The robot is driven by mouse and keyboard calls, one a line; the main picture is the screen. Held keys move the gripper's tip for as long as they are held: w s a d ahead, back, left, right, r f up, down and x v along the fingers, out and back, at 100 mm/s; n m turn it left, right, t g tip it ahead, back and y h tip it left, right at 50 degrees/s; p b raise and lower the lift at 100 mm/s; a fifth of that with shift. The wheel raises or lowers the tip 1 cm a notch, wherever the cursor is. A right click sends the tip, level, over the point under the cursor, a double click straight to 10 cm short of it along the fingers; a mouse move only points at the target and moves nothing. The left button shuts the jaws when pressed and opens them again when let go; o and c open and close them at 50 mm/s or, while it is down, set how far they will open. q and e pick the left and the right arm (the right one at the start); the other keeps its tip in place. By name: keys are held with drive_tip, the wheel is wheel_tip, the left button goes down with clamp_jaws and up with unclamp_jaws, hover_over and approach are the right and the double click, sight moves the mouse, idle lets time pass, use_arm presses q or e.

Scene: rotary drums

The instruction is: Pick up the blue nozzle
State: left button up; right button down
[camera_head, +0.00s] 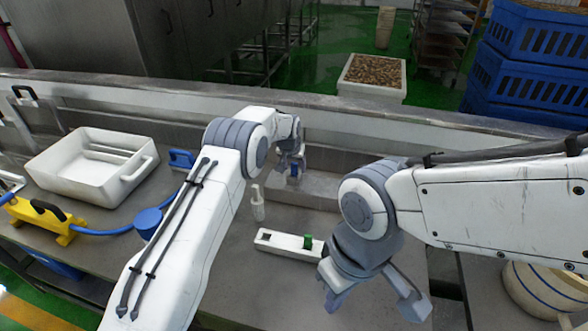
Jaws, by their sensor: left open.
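My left gripper (290,168) is small and far off, beyond the bend of my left arm, over the back of the counter. It is open, and a small blue spot shows at its fingers; I cannot tell whether this is the blue nozzle. My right gripper (375,303) points down at the front right, its two fingers spread and nothing between them. A blue cylindrical piece (148,221) stands on the counter left of my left arm, by a blue hose (105,232). A blue block-like piece (181,158) lies further back. I cannot tell which piece is the nozzle.
A white tub (43,168) stands on the grey counter at left, with a yellow device (42,220) in front. A white bar with a green part (288,244) lies between my arms, near a small white upright piece (258,203). A raised ledge (330,108) runs behind.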

use_arm(q)
drive_tip(key=shift+f, duration=0.1)
clamp_jaws()
drive_tip(key=shift+w+r+b, duration=0.1)
drive_tip(key=shift+r+b, duration=0.3)
drive_tip(key=shift+r, duration=0.05)
drive_tip(key=r+b, duration=0.1)
drive_tip(key=d+r+b, duration=0.1)
drive_tip(key=r, duration=0.1)
drive_tip(key=shift+s+r, duration=0.2)
drive_tip(key=shift+r, duration=0.05)
drive_tip(key=s+d+r+b, duration=0.3)
drive_tip(key=s+d+r, duration=0.2)
drive_tip(key=d, duration=0.4)
drive_tip(key=shift+s+d+r, duration=0.15)
drive_tip(key=shift+d+r, duration=0.05)
drive_tip(key=shift+r, duration=0.65)
drive_tip(key=shift+r, duration=0.1)
